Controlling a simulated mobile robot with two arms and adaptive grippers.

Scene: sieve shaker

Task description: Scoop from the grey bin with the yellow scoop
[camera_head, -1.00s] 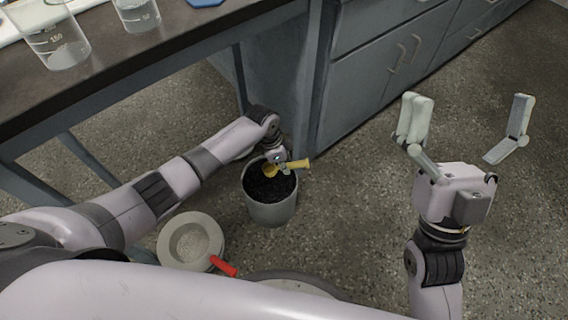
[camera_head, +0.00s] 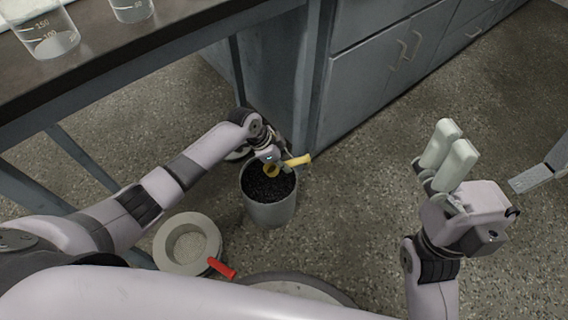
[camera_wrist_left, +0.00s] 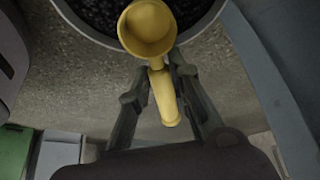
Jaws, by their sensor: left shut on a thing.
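The grey bin (camera_head: 270,213) stands on the floor below the bench and is filled with dark granules. Its rim and dark contents also show at the top of the left wrist view (camera_wrist_left: 88,33). My left gripper (camera_head: 282,163) is at the bin's far rim, shut on the handle of the yellow scoop (camera_head: 298,161). In the left wrist view the fingers (camera_wrist_left: 163,75) clasp the scoop's handle, and its bowl (camera_wrist_left: 147,27) lies over the bin's edge, looking empty. My right gripper (camera_head: 500,165) is open and empty over the floor at the right.
A light round container (camera_head: 165,243) with pale granules stands left of the bin, with a red-handled tool (camera_head: 222,267) at its edge. Beakers (camera_head: 50,38) stand on the dark bench top (camera_head: 110,50). Grey cabinets (camera_head: 375,85) stand behind.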

